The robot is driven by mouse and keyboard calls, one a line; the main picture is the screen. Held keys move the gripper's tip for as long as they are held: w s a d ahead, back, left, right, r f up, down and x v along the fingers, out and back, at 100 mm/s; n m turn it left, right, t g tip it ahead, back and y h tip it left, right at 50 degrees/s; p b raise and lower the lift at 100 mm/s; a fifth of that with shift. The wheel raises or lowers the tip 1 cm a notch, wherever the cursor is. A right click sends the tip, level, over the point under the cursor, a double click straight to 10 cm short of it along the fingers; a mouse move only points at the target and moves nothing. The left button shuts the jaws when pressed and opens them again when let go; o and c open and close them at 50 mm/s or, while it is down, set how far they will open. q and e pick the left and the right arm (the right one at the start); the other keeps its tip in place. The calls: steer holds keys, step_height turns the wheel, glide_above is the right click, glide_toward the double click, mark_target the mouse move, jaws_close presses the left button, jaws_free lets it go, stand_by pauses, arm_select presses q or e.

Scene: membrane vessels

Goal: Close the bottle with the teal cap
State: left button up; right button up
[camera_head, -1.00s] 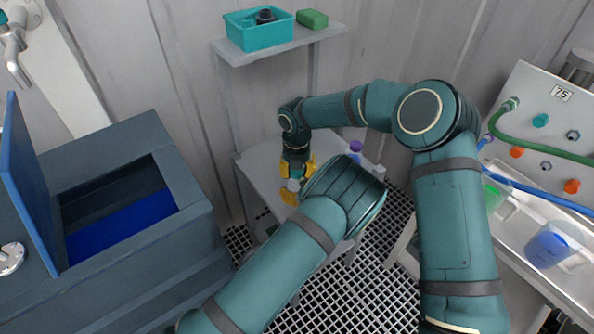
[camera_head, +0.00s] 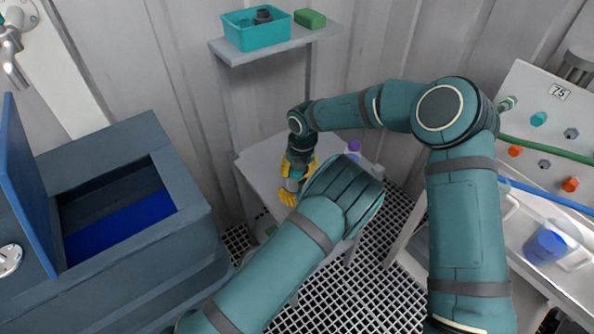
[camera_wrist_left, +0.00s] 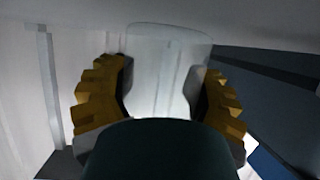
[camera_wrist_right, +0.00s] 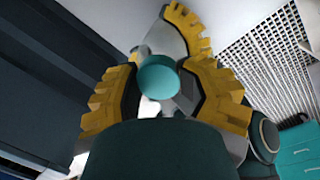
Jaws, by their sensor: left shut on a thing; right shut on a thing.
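The clear bottle (camera_wrist_left: 165,75) stands between the yellow-padded fingers of my left gripper (camera_wrist_left: 162,90), which is shut on it. In the head view my left gripper (camera_head: 288,198) is mostly hidden behind my left wrist. The teal cap (camera_wrist_right: 159,76) is between the fingers of my right gripper (camera_wrist_right: 165,95), which is shut on it. My right gripper (camera_head: 299,172) points down close above the left one in the head view. In the right wrist view, yellow fingers of my left gripper show just beyond the cap. Whether cap and bottle neck touch, I cannot tell.
A grey table (camera_head: 262,160) lies below the grippers, with a purple-capped bottle (camera_head: 354,147) on it. A shelf (camera_head: 225,52) above holds a teal bin (camera_head: 257,36) and a green block (camera_head: 310,18). An open dark chest (camera_head: 190,185) stands left; a panel and blue beaker (camera_head: 545,245) stand right.

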steer(key=shift+s+a+f, duration=0.15)
steer(key=shift+s+f, duration=0.3)
steer(key=shift+f, duration=0.05)
steer(key=shift+a+n+g, duration=0.1)
steer(key=shift+n+g, duration=0.2)
steer(key=shift+n, duration=0.6)
steer(key=shift+w+f, duration=0.1)
steer(key=shift+f, duration=0.5)
steer(key=o, duration=1.1)
steer(key=shift+d, duration=0.2)
steer(key=shift+o, duration=0.2)
steer(key=shift+w+r, duration=0.1)
steer(key=shift+a+r, duration=0.1)
steer(key=shift+r, duration=0.05)
